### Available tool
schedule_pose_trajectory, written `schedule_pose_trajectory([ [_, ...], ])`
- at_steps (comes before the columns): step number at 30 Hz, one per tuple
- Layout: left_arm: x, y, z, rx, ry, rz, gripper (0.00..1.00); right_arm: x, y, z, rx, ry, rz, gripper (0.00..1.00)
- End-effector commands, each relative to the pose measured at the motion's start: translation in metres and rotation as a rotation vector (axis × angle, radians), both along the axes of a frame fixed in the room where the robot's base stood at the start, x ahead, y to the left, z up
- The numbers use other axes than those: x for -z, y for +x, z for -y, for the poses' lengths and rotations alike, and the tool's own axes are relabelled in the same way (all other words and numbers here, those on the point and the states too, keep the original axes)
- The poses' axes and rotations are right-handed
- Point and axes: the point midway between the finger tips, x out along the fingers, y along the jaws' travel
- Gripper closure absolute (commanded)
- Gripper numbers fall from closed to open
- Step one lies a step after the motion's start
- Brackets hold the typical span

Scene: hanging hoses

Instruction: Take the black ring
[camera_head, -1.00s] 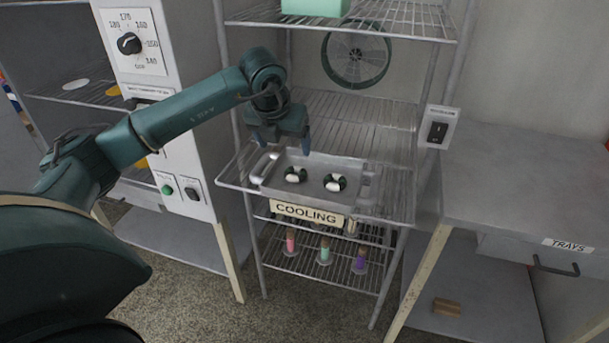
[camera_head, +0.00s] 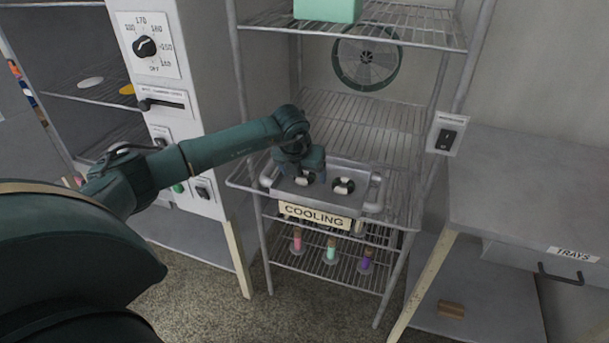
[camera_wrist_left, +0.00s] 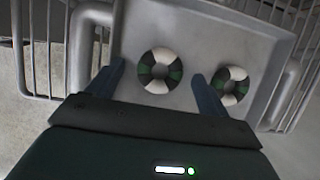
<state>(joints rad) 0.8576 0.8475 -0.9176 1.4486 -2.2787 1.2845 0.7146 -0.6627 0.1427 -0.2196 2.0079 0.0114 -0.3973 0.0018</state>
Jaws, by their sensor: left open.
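Two rings lie flat in a grey metal tray (camera_head: 328,206) on the cooling rack. Each is banded in black, white and dark green; no plain black ring shows. The left ring (camera_head: 305,181) is partly hidden by my left gripper (camera_head: 310,172) in the head view. The right ring (camera_head: 343,187) lies clear beside it. In the left wrist view my left gripper (camera_wrist_left: 157,75) is open, with one finger either side of the left ring (camera_wrist_left: 158,86). The right ring (camera_wrist_left: 232,99) is outside the fingers there. I cannot tell the fingertip height. My right gripper is not in view.
A "COOLING" sign (camera_head: 315,216) hangs at the rack's front. Several coloured items (camera_head: 331,248) stand on the shelf below. A control panel cabinet (camera_head: 205,125) is left of the rack, and a grey bench (camera_head: 530,190) is to the right.

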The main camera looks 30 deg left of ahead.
Motion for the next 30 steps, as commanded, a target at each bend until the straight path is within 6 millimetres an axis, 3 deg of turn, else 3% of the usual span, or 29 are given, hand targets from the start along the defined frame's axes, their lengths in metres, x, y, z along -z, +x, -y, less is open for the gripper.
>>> schedule_pose_trajectory([
  [3,0.0001,-0.0002,0.0002,0.0,0.0,0.0,0.21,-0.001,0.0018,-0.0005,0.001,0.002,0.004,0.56],
  [21,-0.0006,-0.0002,0.0001,0.0,0.0,0.0,0.69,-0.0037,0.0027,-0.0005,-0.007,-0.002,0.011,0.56],
  [30,-0.0075,0.0003,-0.0001,-0.001,0.0,0.001,0.69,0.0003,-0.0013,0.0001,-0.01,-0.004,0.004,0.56],
])
